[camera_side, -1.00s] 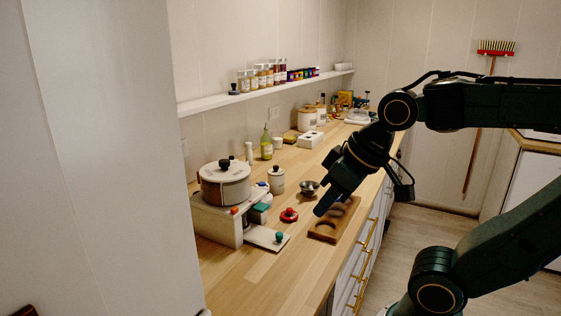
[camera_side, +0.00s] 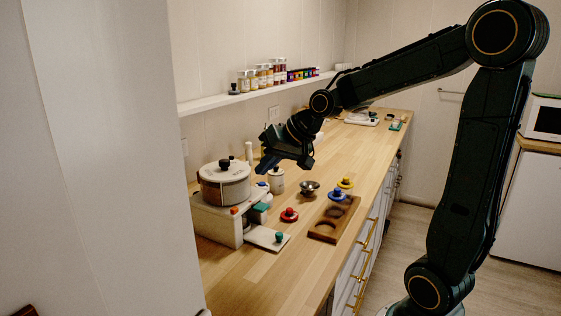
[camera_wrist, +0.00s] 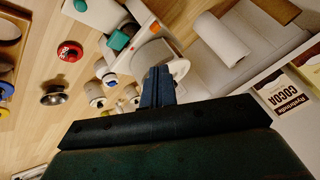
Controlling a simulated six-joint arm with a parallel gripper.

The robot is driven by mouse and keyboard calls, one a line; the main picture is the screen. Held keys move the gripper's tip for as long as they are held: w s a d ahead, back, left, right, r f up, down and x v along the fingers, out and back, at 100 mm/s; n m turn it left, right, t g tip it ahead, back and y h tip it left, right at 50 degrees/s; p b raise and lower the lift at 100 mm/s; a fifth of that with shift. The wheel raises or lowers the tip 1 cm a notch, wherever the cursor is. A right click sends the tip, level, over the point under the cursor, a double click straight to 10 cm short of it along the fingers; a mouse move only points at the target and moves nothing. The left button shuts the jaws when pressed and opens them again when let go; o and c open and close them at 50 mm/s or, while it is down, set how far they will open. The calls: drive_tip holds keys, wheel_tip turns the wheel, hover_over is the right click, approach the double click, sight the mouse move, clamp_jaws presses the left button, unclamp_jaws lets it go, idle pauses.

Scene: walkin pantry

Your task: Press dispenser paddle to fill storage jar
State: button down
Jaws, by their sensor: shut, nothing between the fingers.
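The dispenser is a white body (camera_side: 218,222) with a round lidded canister (camera_side: 225,188) on top. A teal paddle-like block (camera_side: 262,207) and a small orange knob show on its front; the wrist view shows the teal block (camera_wrist: 118,40) and orange knob (camera_wrist: 155,27). A white jar with a dark lid knob (camera_side: 277,181) stands behind; I cannot tell whether it is the storage jar. My gripper (camera_side: 263,166) is shut and empty, above the counter behind and right of the canister. Its blue fingers (camera_wrist: 157,88) point down past white parts in the wrist view.
A cocoa package (camera_wrist: 285,90) is right in the wrist view. The front left counter is clear.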

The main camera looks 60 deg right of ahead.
drive_tip(key=m, duration=0.2)
hover_over(258, 205)
drive_tip(key=s, duration=0.2)
drive_tip(key=shift+d+f+t, duration=0.1)
drive_tip(key=shift+f+t, duration=0.3)
drive_tip(key=shift+f, duration=0.15)
drive_tip(key=shift+f, duration=4.4)
drive_tip(key=shift+f, duration=1.15)
drive_tip(key=shift+r, duration=1.15)
